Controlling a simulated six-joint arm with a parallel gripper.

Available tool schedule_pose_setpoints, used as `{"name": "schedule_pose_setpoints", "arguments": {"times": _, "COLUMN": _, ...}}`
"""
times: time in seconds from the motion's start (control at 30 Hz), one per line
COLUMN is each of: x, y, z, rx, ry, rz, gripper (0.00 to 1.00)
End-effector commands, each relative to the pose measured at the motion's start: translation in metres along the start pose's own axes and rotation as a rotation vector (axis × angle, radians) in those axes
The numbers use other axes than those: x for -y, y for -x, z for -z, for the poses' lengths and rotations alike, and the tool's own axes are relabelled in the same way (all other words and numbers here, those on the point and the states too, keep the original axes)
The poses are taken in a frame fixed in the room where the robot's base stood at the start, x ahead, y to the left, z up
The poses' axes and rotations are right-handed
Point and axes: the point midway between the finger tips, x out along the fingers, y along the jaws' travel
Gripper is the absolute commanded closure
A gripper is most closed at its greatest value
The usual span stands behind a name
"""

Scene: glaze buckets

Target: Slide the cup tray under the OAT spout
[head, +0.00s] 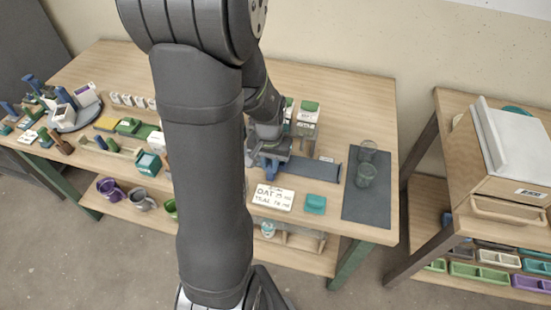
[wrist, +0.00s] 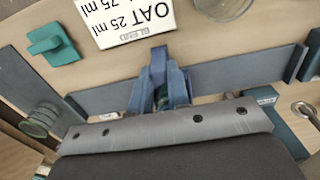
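A long slate-blue tray-like piece (head: 318,171) with raised ends lies on the table; I take it for the cup tray. In the wrist view it runs to both sides of my gripper (wrist: 160,75) as a flat strip (wrist: 240,71). My gripper (head: 268,170) is low at its middle, its blue fingers close together around or against a narrow part; whether they grip it is unclear. Dispensers with green lids (head: 308,110) stand behind, partly hidden by my arm. I cannot make out the OAT spout.
Two clear cups (head: 366,175) stand on a dark mat (head: 365,208) at the right. A teal block (head: 315,204) lies right of the card. It also shows in the wrist view (wrist: 52,42). My arm hides the table's middle.

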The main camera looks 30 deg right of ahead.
Motion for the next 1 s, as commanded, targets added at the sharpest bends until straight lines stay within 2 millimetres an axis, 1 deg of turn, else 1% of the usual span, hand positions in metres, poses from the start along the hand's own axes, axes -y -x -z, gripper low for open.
{"name": "schedule_pose_setpoints", "arguments": {"times": 0.03, "x": 0.0, "y": 0.0, "z": 0.0, "rx": 0.0, "ry": 0.0, "rz": 0.0, "gripper": 0.97}}
{"name": "schedule_pose_setpoints", "arguments": {"times": 0.07, "x": 0.0, "y": 0.0, "z": 0.0, "rx": 0.0, "ry": 0.0, "rz": 0.0, "gripper": 1.0}}
{"name": "schedule_pose_setpoints", "arguments": {"times": 0.27, "x": -0.003, "y": 0.0, "z": 0.0, "rx": 0.0, "ry": -0.001, "rz": 0.0, "gripper": 1.0}}
{"name": "schedule_pose_setpoints", "arguments": {"times": 1.0, "x": -0.055, "y": 0.001, "z": 0.001, "rx": -0.001, "ry": -0.002, "rz": 0.0, "gripper": 1.0}}
